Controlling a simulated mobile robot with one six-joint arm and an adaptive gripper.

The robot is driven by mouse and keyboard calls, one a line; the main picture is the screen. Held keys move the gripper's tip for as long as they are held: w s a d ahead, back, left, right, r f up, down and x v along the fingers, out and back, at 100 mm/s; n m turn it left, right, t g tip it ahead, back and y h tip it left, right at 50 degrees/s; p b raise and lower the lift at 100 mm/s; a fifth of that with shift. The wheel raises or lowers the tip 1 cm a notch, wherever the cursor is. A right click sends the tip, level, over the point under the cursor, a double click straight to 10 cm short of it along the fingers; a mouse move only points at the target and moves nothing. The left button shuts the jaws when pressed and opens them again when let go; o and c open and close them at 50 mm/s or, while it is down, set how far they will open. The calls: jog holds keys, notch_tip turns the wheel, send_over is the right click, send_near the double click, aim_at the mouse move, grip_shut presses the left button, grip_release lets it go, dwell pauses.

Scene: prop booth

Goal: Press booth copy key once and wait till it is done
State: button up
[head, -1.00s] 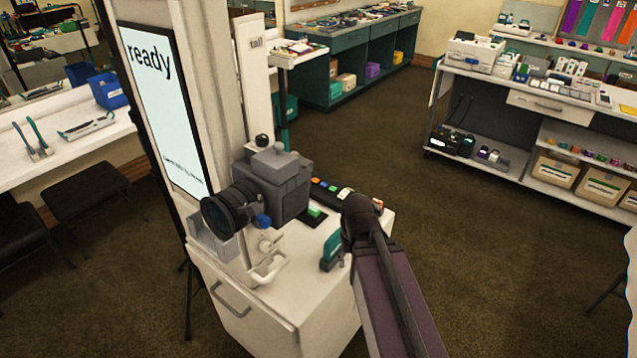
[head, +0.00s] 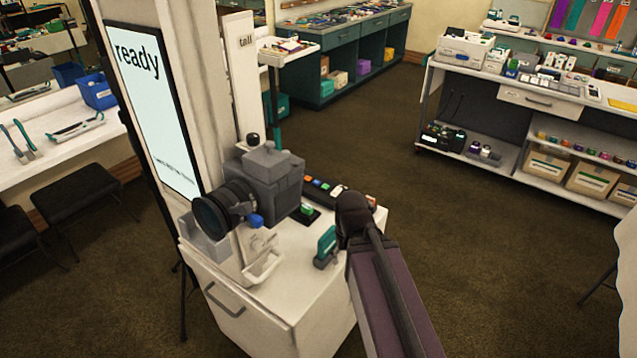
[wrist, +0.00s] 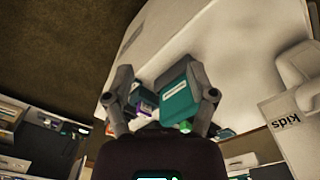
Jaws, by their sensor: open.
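The booth screen (head: 150,105) reads "ready" in large letters, with a small unreadable line below. A dark key strip (head: 318,183) with several coloured keys lies on the white cabinet top (head: 290,285); my arm stands in front of its right part. A green key (head: 306,208) sits on a small black pad beside the strip. I cannot read which one is the copy key. My gripper (wrist: 165,97) is open in the wrist view, with a teal block (wrist: 180,103) showing between and beyond its fingers. In the head view my arm hides the fingers.
A grey camera (head: 270,182) with a black lens stands on the cabinet, left of the keys. A teal upright item (head: 326,246) stands close to my arm. A shelf unit (head: 530,98) is at the right. The brown floor between is clear.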

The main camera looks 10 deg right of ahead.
grip_shut()
jog(key=shift+d, duration=0.1)
dwell(1.0)
